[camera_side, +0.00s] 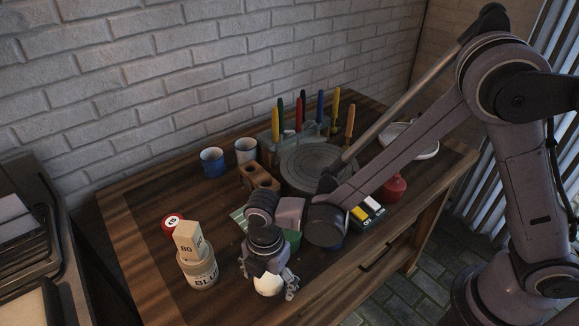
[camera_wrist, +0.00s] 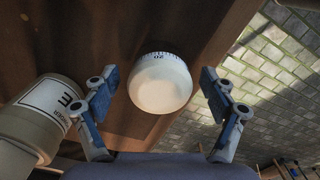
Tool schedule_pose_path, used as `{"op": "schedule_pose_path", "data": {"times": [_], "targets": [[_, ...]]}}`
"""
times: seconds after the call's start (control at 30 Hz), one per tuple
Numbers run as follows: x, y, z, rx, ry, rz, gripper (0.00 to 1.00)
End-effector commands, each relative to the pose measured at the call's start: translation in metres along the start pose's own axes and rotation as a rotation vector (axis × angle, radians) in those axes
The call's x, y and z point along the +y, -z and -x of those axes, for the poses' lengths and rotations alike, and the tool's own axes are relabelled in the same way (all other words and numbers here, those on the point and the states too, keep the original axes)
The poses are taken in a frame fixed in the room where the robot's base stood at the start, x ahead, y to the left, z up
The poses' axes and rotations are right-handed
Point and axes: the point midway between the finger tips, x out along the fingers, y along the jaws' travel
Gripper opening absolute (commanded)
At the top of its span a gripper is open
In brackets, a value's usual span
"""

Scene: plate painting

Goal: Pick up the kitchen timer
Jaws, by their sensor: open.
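The kitchen timer (camera_wrist: 160,88) is a white, rounded body with a ring of tick marks and a number on it. It stands on the wooden table near its front edge. In the wrist view it is between the two fingers of my gripper (camera_wrist: 160,80), with a gap on each side. In the side view the timer (camera_side: 267,285) shows as a white dome directly below my gripper (camera_side: 270,276), partly hidden by it. My gripper is open and empty, pointing down at the timer. I cannot tell how much height is left between them.

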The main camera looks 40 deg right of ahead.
Motion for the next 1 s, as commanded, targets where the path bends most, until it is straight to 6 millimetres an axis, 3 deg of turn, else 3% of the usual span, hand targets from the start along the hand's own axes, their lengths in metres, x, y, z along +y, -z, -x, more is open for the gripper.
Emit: {"op": "schedule_pose_path", "data": {"times": [0.07, 0.27, 0.77, 1.0], "targets": [[0.000, 0.000, 0.000, 0.000, 0.000, 0.000, 0.78], [0.000, 0.000, 0.000, 0.000, 0.000, 0.000, 0.21], [0.000, 0.000, 0.008, 0.000, 0.000, 0.000, 0.19], [0.000, 0.000, 0.040, -0.002, 0.000, -0.001, 0.19]]}}
